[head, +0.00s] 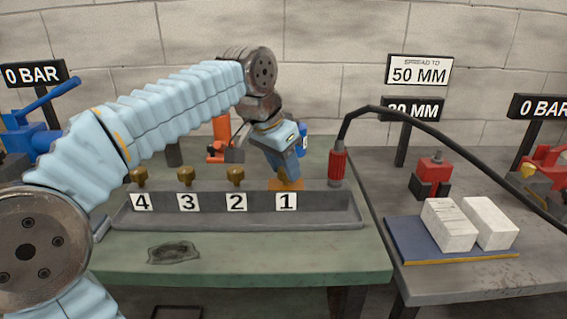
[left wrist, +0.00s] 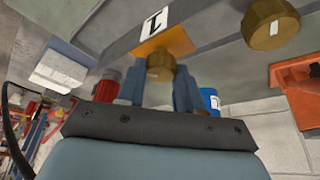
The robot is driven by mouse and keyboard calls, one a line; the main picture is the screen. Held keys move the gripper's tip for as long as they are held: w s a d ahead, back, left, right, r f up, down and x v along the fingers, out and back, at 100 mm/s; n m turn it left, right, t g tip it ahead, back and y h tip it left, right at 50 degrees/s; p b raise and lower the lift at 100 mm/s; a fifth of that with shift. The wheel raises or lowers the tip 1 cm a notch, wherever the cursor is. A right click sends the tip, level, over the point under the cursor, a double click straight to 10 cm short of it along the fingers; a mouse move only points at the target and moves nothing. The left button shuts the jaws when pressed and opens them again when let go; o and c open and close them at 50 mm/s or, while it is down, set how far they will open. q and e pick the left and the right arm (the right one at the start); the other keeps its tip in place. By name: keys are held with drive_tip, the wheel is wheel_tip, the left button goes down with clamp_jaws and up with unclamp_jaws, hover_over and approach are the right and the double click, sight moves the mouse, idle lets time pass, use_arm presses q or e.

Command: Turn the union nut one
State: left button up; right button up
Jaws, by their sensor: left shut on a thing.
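Union nut one is a brass nut above the label "1" (head: 286,201) on the grey manifold tray (head: 320,216). In the left wrist view the brass nut (left wrist: 161,66) sits between my two blue fingers, beside an orange patch. My left gripper (head: 287,178) comes down on it from above and is shut on it. The gripper hides most of the nut in the head view. Other brass nuts stand at label 2 (head: 236,177), label 3 (head: 186,177) and label 4 (head: 139,177). My right gripper is not in view.
A red cylinder (head: 337,167) with a black hose (head: 435,122) stands just right of nut one. An orange tool (head: 221,130) and a blue can (head: 302,138) are behind. White blocks (head: 449,224) lie on a blue mat on the right table. The green bench front (head: 260,250) is mostly clear.

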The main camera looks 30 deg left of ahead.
use_arm(q)
drive_tip(key=n+y, duration=0.1)
drive_tip(key=n, duration=0.2)
drive_tip(key=shift+d+n+y, duration=0.1)
drive_tip(key=shift+n+y, duration=0.2)
drive_tip(key=shift+n, duration=0.1)
drive_tip(key=shift+d+n+y, duration=0.1)
drive_tip(key=shift+n+y, duration=0.6)
drive_tip(key=shift+n, duration=1.2)
drive_tip(key=o, duration=1)
drive_tip(key=shift+o, duration=0.2)
drive_tip(key=v, duration=1.3)
drive_tip(key=shift+r, duration=0.45)
drive_tip(key=shift+d, duration=0.1)
